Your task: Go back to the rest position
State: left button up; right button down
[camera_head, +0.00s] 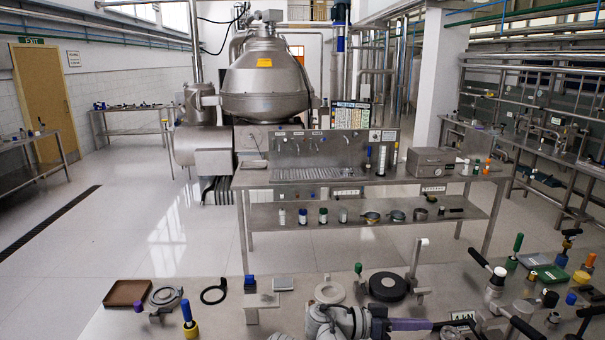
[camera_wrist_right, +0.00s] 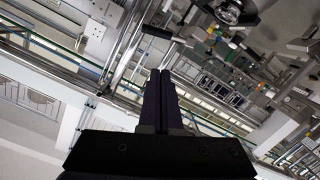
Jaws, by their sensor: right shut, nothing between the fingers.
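My right gripper (camera_head: 428,324) is at the bottom edge of the head view, over the near bench (camera_head: 235,318). Its purple fingers point to the right and it holds nothing. In the right wrist view, the two dark fingers (camera_wrist_right: 160,73) lie together with no object between them. That view is tilted and shows the room beyond the fingers. My left gripper does not show in either view.
The near bench holds a brown tray (camera_head: 125,293), a black ring (camera_head: 214,291), a black disc (camera_head: 388,286) and a blue-handled tool (camera_head: 188,318). Handled fittings crowd its right side. A steel bench (camera_head: 370,180) and a large separator (camera_head: 264,85) stand behind. Floor lies open at left.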

jog(key=s+a+f+n+y, duration=0.1)
jog(key=s+f+n+y, duration=0.1)
jog(key=f+n+y, duration=0.55)
jog(key=s+a+f+n+y, duration=0.15)
jog(key=f+y, duration=0.25)
jog(key=f, duration=0.6)
jog(key=s+a+n+y, duration=0.2)
jog(key=a+n, duration=0.1)
jog(key=a, duration=0.5)
jog(key=s+a+f+n+g+y, duration=0.1)
jog(key=s+a+n, duration=0.2)
jog(key=a, duration=0.6)
jog(key=shift+s+f+n+y, duration=0.2)
jog(key=shift+s+n+y, duration=0.15)
jog(key=shift+n, duration=0.15)
